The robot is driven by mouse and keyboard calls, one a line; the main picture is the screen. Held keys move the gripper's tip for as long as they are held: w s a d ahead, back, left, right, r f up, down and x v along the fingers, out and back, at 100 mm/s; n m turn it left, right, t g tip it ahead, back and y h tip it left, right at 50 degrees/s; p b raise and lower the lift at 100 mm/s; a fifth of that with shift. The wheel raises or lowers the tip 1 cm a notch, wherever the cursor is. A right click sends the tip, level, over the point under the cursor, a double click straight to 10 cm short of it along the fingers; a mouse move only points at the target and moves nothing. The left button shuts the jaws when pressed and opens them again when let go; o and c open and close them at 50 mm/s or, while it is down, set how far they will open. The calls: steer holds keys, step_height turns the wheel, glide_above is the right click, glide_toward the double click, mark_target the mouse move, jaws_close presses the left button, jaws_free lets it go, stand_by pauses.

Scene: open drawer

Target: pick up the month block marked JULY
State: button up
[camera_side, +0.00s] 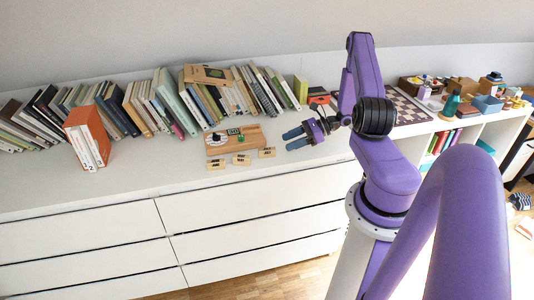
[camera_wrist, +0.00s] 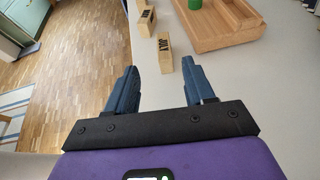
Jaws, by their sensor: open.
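In the wrist view a small pale wooden block (camera_wrist: 164,54) carries dark lettering that seems to read JULY. It lies just ahead of my gripper (camera_wrist: 159,70), roughly between the lines of its two blue fingers, and nothing is gripped. In the side view my gripper (camera_side: 290,140) is open above the white cabinet top. The block nearest to it there (camera_side: 266,153) lies to its left; its lettering is too small to read. Two similar blocks, a middle one (camera_side: 242,160) and a left one (camera_side: 217,165), lie in the same row.
A wooden calendar board (camera_side: 247,140) lies behind the blocks; its raised edge (camera_wrist: 222,43) shows right of the block in the wrist view. A row of books (camera_side: 175,100) lines the wall. An orange-cased book set (camera_side: 88,132) stands left. The cabinet's front edge is close by.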

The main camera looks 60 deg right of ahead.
mark_target(268, 149)
steer(key=shift+d+x, duration=0.2)
steer(key=shift+x, duration=3.75)
steer(key=shift+w, duration=0.2)
jaws_close()
